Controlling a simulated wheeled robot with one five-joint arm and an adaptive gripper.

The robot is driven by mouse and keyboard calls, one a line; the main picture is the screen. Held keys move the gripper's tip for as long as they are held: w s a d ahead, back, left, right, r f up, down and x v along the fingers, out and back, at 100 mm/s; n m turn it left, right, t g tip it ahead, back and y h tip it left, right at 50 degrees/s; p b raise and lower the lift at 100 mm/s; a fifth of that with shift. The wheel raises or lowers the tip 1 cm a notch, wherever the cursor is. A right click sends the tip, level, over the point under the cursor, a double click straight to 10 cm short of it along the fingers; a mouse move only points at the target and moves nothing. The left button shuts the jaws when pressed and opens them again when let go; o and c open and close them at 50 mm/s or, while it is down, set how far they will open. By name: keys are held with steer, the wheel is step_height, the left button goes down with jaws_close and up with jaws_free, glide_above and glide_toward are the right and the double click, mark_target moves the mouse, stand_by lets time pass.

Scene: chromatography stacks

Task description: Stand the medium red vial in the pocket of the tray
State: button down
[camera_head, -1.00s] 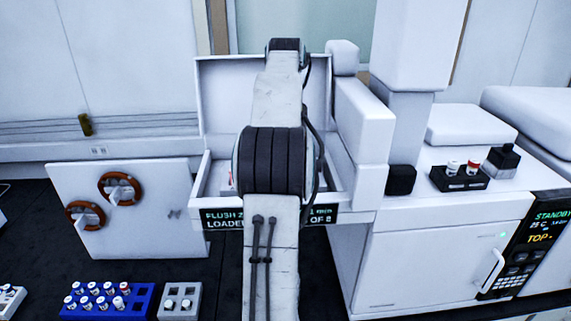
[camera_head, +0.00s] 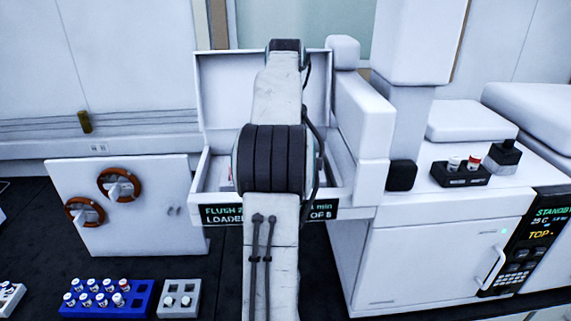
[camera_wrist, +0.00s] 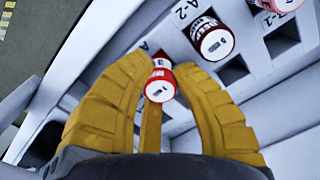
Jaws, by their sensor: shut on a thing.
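In the wrist view my gripper (camera_wrist: 160,88) has its yellow fingers closed around a vial with a red-rimmed white cap (camera_wrist: 160,80). The vial is over or in the white pocketed tray (camera_wrist: 262,82). The fingers hide its lower part, so I cannot tell whether it is in a pocket. An "A" label is partly visible just beyond it. A red vial (camera_wrist: 213,41) stands in the tray by the label "A-2", and another (camera_wrist: 272,4) is near a label ending in "-1". In the head view my arm hides the gripper and the held vial.
Dark empty pockets (camera_wrist: 233,70) lie right of the fingers. In the head view the tray sits in an open white compartment with a raised lid (camera_head: 225,95) and a display (camera_head: 222,214). A blue rack (camera_head: 143,292) and grey rack (camera_head: 180,310) stand front left; a black holder (camera_head: 460,181) stands right.

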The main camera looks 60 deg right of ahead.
steer(key=shift+f, duration=0.1)
steer(key=c, duration=0.6)
jaws_free()
steer(key=shift+o, duration=0.2)
step_height(320, 180, up, 3)
steer(key=p, duration=0.3)
steer(key=shift+f, duration=0.1)
steer(key=shift+r, duration=2.1)
